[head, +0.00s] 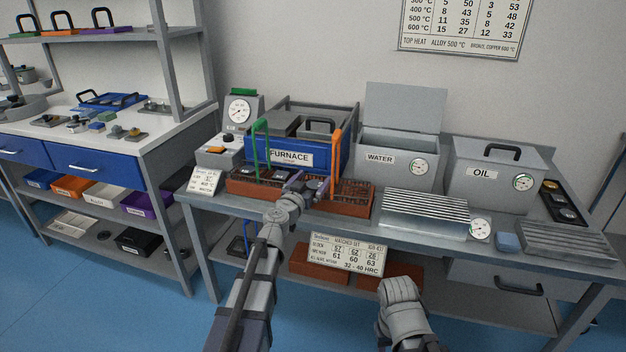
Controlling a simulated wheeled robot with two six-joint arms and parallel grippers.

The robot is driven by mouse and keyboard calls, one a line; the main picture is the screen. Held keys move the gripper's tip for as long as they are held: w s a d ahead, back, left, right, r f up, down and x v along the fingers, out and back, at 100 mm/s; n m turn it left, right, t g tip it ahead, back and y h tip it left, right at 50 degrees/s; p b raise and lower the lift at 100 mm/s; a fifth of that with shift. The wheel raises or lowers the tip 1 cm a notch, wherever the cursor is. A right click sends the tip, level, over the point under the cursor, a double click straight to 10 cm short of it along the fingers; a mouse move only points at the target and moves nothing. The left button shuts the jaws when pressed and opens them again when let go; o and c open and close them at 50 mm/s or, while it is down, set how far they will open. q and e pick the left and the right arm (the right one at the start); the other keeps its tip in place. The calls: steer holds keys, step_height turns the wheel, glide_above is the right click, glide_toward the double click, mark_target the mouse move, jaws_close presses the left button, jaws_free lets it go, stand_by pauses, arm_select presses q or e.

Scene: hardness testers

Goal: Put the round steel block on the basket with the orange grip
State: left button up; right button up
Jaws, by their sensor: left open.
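The basket with the orange grip (353,204) stands on the bench in front of the furnace, a reddish-brown tray with an upright orange handle (335,160). The basket with the green grip (240,186) stands left of it. Small dark and grey pieces lie in the green-grip basket, too small to tell apart. I cannot pick out the round steel block for certain. My left gripper (309,188) is open, low over the area between the two baskets, and partly covers them. Whether it touches anything is unclear. My right arm shows at the lower right, but its fingers do not.
The blue furnace (292,157) stands behind the baskets. The water tank (398,157) and oil tank (490,175) stand to the right. A ribbed metal rack (425,210) and a blue block (508,242) lie near the front. A matched-set card (346,254) hangs at the front edge.

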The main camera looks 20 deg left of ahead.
arm_select(q)
steer(key=s+a, duration=0.1)
steer(key=s, duration=1)
steer(key=shift+s+a, duration=0.2)
steer(key=shift+a, duration=0.05)
steer(key=shift+c, duration=0.3)
stand_by(0.4)
